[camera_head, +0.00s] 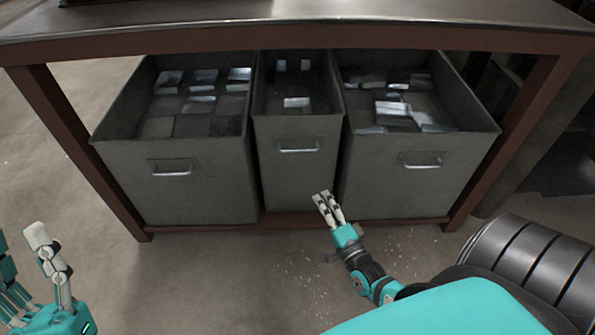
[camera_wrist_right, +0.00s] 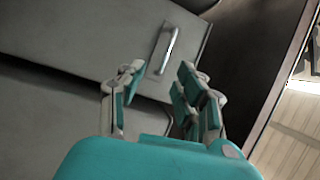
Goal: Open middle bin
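The middle bin (camera_head: 297,172) is a narrow grey bin between two wider ones under a table. It sits flush with them, and its metal handle (camera_head: 299,150) is on the upper front face. My right gripper (camera_head: 328,208) is open and empty, in front of and below that handle, slightly to its right, apart from it. In the right wrist view a metal handle (camera_wrist_right: 166,48) on a grey front, apparently the middle bin's, lies beyond my spread fingers (camera_wrist_right: 158,85). My left gripper (camera_head: 38,258) is at the lower left, far from the bins, with fingers apart and empty.
The left bin (camera_head: 205,185) and right bin (camera_head: 395,185) flank the middle one, with light blocks inside all three. A table edge (camera_head: 300,32) overhangs the bins, and red-brown legs stand at both sides. The floor (camera_head: 200,275) in front is clear apart from small specks.

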